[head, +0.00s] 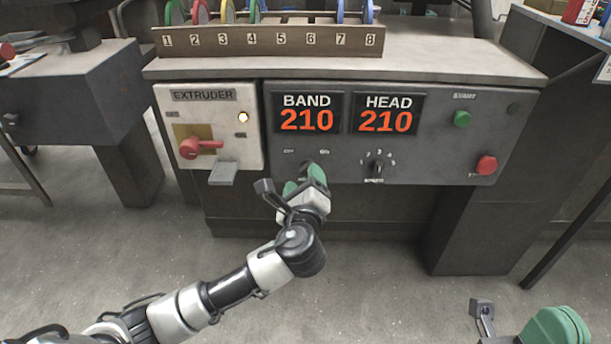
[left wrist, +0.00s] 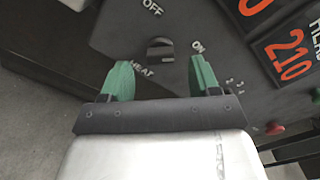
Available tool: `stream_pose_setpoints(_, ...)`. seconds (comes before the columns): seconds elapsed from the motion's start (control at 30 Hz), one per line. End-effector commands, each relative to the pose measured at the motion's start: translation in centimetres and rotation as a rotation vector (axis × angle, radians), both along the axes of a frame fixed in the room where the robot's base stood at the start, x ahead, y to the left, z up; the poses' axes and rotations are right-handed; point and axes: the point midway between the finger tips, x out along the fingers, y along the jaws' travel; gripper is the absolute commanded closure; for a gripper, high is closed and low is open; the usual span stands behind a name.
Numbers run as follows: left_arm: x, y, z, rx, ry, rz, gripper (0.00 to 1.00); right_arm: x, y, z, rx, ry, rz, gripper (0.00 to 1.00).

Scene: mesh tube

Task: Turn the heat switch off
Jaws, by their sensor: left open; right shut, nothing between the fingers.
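The heat switch (left wrist: 160,50) is a dark knob on the grey panel, with OFF above it, ON to its right and HEAT below it in the left wrist view. Its ridge seems to lie towards ON. In the head view it is mostly hidden behind my left gripper (head: 303,183). That gripper is open at the panel below the BAND display; in the left wrist view its green fingers (left wrist: 161,77) stand on either side, short of the knob, with nothing between them. My right gripper (head: 555,328) is shut and empty at the bottom right, partly cut off.
The BAND display (head: 306,117) and HEAD display (head: 387,118) both read 210. A second knob (head: 377,167) sits right of the heat switch.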

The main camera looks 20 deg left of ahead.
Motion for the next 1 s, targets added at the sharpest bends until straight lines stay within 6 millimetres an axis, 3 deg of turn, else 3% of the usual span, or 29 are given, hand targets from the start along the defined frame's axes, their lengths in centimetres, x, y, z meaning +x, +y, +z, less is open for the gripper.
stream_pose_setpoints(0.23, 3.2, 0.9, -0.1, 0.000, 0.001, 0.001, 0.38, 0.0, 0.0, -1.3, -0.001, 0.004, -0.001, 1.00)
stream_pose_setpoints(0.6, 3.7, 1.1, 0.0, -0.002, 0.001, 0.000, 0.38, 0.1, 0.0, -1.3, -0.002, 0.005, -0.001, 1.00)
stream_pose_setpoints(0.93, 3.7, 1.1, 0.0, -0.002, 0.001, 0.000, 0.87, 0.1, 0.0, -1.4, -0.002, 0.006, -0.001, 1.00)
stream_pose_setpoints(1.0, 3.7, 1.1, -0.1, -0.003, 0.001, 0.001, 0.88, 0.1, 0.0, -1.4, -0.002, 0.006, 0.000, 1.00)
